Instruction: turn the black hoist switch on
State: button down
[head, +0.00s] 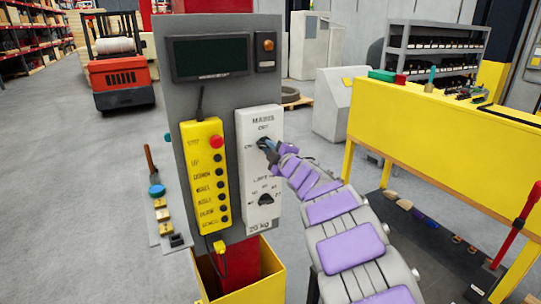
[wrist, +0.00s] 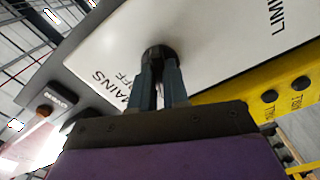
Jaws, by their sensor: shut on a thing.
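A white panel (head: 260,165) on the grey post is marked MAINS and OFF at its top. The black hoist switch (head: 262,142) is a round knob near the top of this panel, mostly hidden behind my gripper in the head view. My gripper (head: 269,147) reaches it from the lower right. In the wrist view, the two fingers (wrist: 159,82) are shut on the black switch (wrist: 159,54), close to the white panel face (wrist: 215,45). The switch's pointer direction is hidden by the fingers.
A second black knob (head: 266,200) sits lower on the panel. A yellow button pendant (head: 206,178) with a red button hangs to its left, and a dark screen (head: 210,57) is above. A yellow workbench (head: 430,125) stands right of my arm. An orange forklift (head: 121,80) is behind left.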

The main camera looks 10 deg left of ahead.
jog(key=shift+f+n+b, duration=0.2)
jog(key=shift+n+b, duration=0.3)
jog(key=shift+n, duration=0.35)
jog(key=shift+f+n+b, duration=0.15)
jog(key=shift+n+b, duration=0.35)
jog(key=shift+n, duration=0.35)
jog(key=shift+a, duration=0.1)
jog(key=c, duration=1.5)
grip_release()
jog(key=shift+s, duration=0.1)
jog(key=o, duration=0.4)
jog(key=shift+r, duration=0.15)
jog(key=p+v, duration=0.2)
jog(key=v, duration=1.5)
jog(key=shift+s, duration=0.1)
